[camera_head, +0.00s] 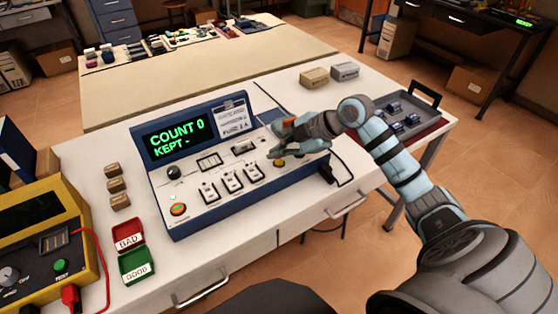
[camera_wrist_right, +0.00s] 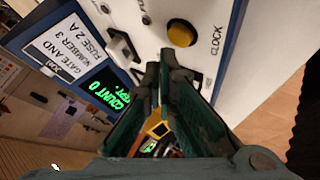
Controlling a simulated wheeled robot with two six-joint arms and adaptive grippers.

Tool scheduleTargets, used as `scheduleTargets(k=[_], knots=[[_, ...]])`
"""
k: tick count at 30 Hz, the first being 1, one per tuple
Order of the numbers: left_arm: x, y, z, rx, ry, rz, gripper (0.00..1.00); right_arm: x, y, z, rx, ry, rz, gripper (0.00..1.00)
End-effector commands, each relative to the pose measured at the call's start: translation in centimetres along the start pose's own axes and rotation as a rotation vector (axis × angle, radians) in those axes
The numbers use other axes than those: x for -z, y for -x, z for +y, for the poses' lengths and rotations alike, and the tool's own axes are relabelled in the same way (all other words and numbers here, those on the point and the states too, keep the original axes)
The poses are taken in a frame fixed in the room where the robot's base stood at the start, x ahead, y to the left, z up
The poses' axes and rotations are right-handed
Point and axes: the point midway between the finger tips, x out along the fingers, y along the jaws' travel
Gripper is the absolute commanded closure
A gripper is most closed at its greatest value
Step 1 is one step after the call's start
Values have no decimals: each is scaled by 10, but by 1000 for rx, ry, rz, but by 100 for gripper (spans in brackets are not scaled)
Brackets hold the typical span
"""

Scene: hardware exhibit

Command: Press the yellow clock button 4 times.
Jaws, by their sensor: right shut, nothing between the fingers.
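The yellow clock button (camera_wrist_right: 181,33) is a round yellow cap on the white panel, beside the printed word CLOCK, in the right wrist view. In the head view the yellow button (camera_head: 279,163) shows just below my right gripper (camera_head: 276,153). My right gripper is shut and empty; its fingertips (camera_wrist_right: 164,56) are near the button in the wrist view, with a visible gap in the picture. The blue-framed console (camera_head: 163,200) has a green display (camera_head: 174,137) reading COUNT 0 and KEPT -. My left gripper is not in view.
A yellow tester (camera_head: 45,245) stands at the left. Red BAD (camera_head: 128,234) and green GOOD (camera_head: 136,265) trays lie by the console's left. Several small tan blocks (camera_head: 116,185) lie nearby. A grey tray (camera_head: 425,108) is at the right. A black cable leaves the console's right side.

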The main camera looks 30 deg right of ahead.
Motion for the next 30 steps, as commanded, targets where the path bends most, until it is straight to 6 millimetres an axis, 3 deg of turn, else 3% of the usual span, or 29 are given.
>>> scheduleTargets(k=[30], knots=[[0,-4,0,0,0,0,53,-7,-9,-7,0,-1,0,100]])
